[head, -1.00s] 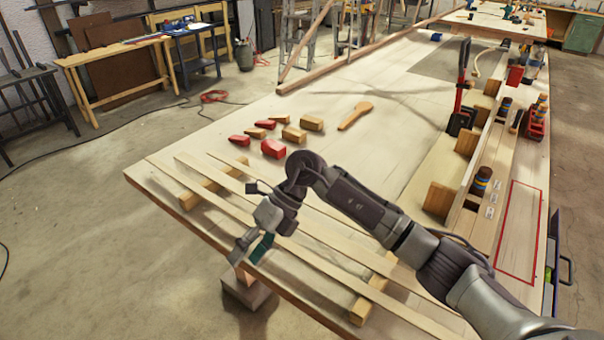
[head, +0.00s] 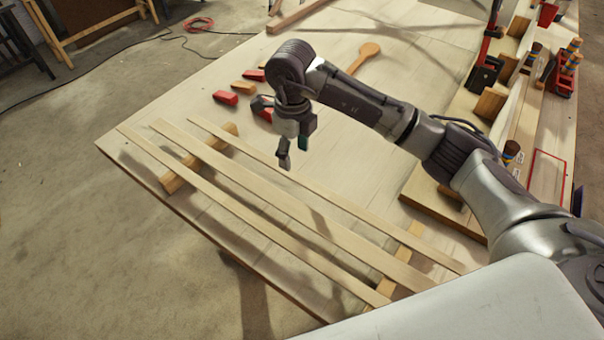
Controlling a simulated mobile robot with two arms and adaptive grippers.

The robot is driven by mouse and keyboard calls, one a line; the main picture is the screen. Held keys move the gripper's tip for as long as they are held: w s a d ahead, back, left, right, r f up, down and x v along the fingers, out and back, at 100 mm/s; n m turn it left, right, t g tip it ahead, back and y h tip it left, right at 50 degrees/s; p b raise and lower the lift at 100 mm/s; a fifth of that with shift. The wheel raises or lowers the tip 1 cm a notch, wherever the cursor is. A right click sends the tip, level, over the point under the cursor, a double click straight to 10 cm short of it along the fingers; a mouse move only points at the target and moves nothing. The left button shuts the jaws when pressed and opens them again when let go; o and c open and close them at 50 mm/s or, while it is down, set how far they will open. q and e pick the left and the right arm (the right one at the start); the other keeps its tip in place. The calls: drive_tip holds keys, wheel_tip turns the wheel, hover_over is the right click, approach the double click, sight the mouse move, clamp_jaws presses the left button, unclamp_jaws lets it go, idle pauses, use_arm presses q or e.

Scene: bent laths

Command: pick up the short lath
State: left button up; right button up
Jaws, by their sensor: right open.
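Three thin pale laths lie side by side across two wooden bearers on the bench: a front lath (head: 230,200), a middle lath (head: 260,186) and a back lath (head: 345,206). They look close in length; the back one seems slightly the shortest, but I cannot tell surely. My right gripper (head: 293,153) is open and empty, fingers pointing down. In the picture its fingertips are just behind the back lath, left of its middle; their height above it is unclear. My left gripper is out of view.
The bearers (head: 173,182) and (head: 410,241) hold the laths above the bench (head: 135,170). Red and tan wedges (head: 226,98) and a wooden mallet (head: 364,57) lie behind my gripper. Clamps and blocks (head: 489,105) stand at right.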

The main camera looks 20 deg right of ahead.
sight(297, 176)
wheel_tip(297, 176, down, 2)
drive_tip(key=shift+w, duration=0.15)
drive_tip(key=shift+d+f, duration=0.1)
drive_tip(key=shift+f, duration=0.15)
drive_tip(key=f+p, duration=0.2)
drive_tip(key=f, duration=0.2)
drive_tip(key=shift+d+f+p, duration=0.1)
drive_tip(key=shift+d+p, duration=0.15)
drive_tip(key=shift+p, duration=0.15)
drive_tip(key=shift+f, duration=0.35)
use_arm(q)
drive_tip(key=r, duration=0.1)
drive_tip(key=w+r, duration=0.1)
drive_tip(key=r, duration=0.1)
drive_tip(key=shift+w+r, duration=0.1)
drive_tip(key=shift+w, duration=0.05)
use_arm(e)
clamp_jaws()
